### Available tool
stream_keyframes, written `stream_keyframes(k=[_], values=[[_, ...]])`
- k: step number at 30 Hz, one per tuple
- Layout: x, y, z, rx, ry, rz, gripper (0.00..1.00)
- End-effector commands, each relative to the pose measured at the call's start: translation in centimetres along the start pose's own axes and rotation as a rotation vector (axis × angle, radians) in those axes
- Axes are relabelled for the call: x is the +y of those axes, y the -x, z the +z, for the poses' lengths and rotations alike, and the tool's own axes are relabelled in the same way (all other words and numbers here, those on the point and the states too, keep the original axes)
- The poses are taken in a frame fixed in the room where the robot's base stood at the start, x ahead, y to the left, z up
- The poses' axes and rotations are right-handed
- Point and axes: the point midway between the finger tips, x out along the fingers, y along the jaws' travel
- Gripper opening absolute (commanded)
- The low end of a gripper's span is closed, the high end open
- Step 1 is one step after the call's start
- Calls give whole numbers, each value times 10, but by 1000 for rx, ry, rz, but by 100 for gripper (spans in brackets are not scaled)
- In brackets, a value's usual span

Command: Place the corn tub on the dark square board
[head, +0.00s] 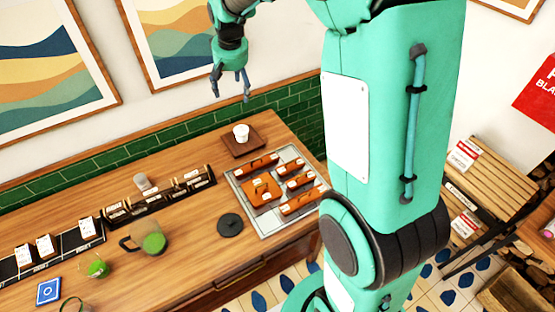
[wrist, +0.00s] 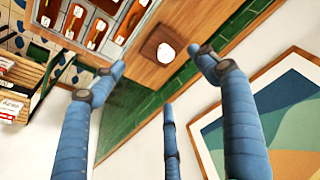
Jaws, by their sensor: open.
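A small white tub (head: 241,131) stands upright on a dark brown square board (head: 257,147) at the back of the wooden counter. It is the likeliest corn tub, but no label or contents can be read. In the wrist view the white tub (wrist: 166,53) also shows on the board (wrist: 146,47), beyond the fingertips. My gripper (head: 231,88) hangs in the air above and behind the board, apart from the tub. Its blue fingers (wrist: 163,72) are spread open with nothing between them.
A grey tray (head: 240,190) with several orange-brown items lies right of centre, close to the board. A dark round disc (head: 230,225), a glass jug with green contents (head: 153,242) and black racks (head: 128,212) stand left. Green tiles and the wall are behind.

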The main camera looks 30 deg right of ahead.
Motion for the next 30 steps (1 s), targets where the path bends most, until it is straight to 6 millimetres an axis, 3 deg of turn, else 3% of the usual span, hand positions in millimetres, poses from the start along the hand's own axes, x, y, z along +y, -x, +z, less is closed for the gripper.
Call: stream_keyframes(k=[6, 15, 30], values=[[-6, 56, 43, 36, 21, -7, 74], [-11, 114, 109, 81, 46, -17, 74], [-13, 176, 230, 156, 90, -33, 74]])
